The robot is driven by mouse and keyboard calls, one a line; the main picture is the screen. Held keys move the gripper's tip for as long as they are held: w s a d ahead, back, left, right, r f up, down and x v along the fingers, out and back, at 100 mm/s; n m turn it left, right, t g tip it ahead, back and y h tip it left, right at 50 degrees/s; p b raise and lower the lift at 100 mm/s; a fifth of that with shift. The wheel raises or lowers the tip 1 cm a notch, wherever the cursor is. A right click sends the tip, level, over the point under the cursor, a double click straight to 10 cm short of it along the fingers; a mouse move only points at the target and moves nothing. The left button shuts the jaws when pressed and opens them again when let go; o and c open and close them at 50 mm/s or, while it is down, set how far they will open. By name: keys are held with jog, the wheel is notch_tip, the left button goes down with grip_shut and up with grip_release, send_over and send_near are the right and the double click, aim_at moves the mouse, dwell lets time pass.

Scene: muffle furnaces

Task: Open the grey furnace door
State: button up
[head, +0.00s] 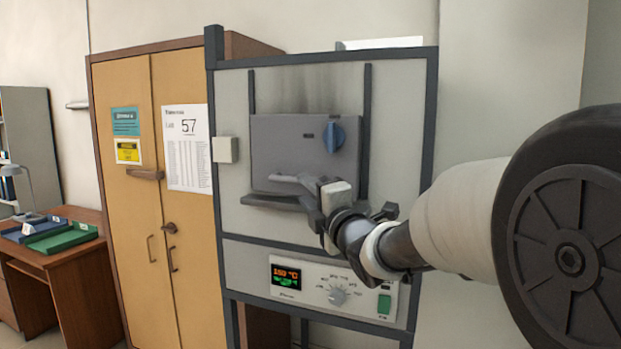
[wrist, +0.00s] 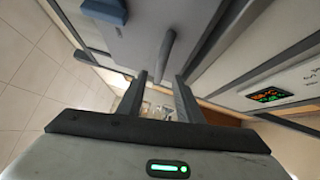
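The grey furnace door (head: 285,140) is shut flat against the furnace front, with a blue knob (head: 333,135) at its upper right. A grey bar handle (head: 284,178) shows low on the door, partly covered by my gripper (head: 318,196). In the wrist view the grey door (wrist: 145,30) fills the top, with the handle (wrist: 168,47) in front of it. My gripper (wrist: 160,80) is open, its two dark fingers apart. The near end of the handle lies between or just beyond the fingertips; I cannot tell if they touch.
A dark ledge (head: 262,201) juts out below the door. The control panel (head: 325,290) with a lit display is beneath it. Vertical dark rails flank the door above. A tan cabinet (head: 130,215) stands to the left, and a desk (head: 62,265) with trays is farther left.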

aim_at(296, 181)
jog(key=p+x, duration=0.1)
jog(key=x, duration=0.6)
jog(key=shift+w, duration=0.15)
grip_shut()
